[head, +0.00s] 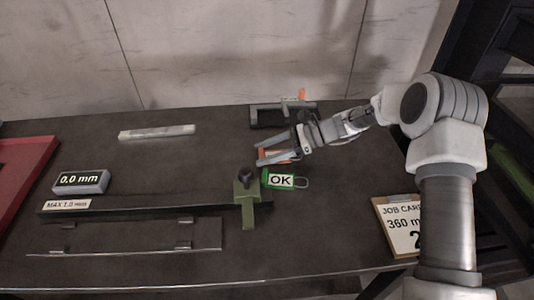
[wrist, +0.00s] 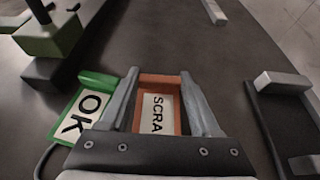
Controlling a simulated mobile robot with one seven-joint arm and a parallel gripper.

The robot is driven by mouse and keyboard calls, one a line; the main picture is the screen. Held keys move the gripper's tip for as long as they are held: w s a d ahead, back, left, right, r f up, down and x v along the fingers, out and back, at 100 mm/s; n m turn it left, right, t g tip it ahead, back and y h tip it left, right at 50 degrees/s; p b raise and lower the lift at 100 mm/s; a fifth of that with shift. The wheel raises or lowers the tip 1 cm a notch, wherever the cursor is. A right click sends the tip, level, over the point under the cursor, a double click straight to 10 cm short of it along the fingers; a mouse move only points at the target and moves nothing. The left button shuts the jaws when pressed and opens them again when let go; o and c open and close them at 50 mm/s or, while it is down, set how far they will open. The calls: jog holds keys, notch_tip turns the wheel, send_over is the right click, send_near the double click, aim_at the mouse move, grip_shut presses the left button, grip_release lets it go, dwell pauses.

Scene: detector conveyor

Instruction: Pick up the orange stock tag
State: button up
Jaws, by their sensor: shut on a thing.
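In the head view the orange tag (head: 274,155) shows between the fingers, at the middle of the table. My gripper (wrist: 160,76) is shut on it, one finger along each side edge. My gripper (head: 262,153) reaches in from the right in the head view. I cannot tell whether the tag touches the table.
A green "OK" tag (head: 280,181) lies close beside the gripper; it also shows in the wrist view (wrist: 82,110). A green clamp (head: 245,198) stands on a dark rail. A dark rack (head: 265,117) is behind the gripper. A grey bar (head: 157,132) lies at the back left.

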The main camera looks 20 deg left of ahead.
jog(key=shift+r, duration=0.55)
notch_tip(320, 180, up, 3)
jog(key=shift+f+p, duration=0.1)
jog(key=shift+p, duration=0.35)
jog(key=s+d+r+p, duration=0.2)
jog(key=s+d+r, duration=0.5)
jog(key=s+d, duration=0.15)
jog(key=w+d+m+t+h+p, duration=0.2)
jog(key=w+d+m+t+p, duration=0.2)
jog(key=d+m+t, duration=0.5)
jog(key=w+d+m+t+h+p, duration=0.3)
jog(key=w+d+m+t, duration=0.4)
jog(key=d, duration=1.3)
jog(key=shift+w+d+f+m+t+p, duration=0.15)
jog(key=shift+d+m+t+p, duration=0.15)
jog(key=shift+m+t, duration=0.8)
jog(key=shift+w+a+f, duration=0.1)
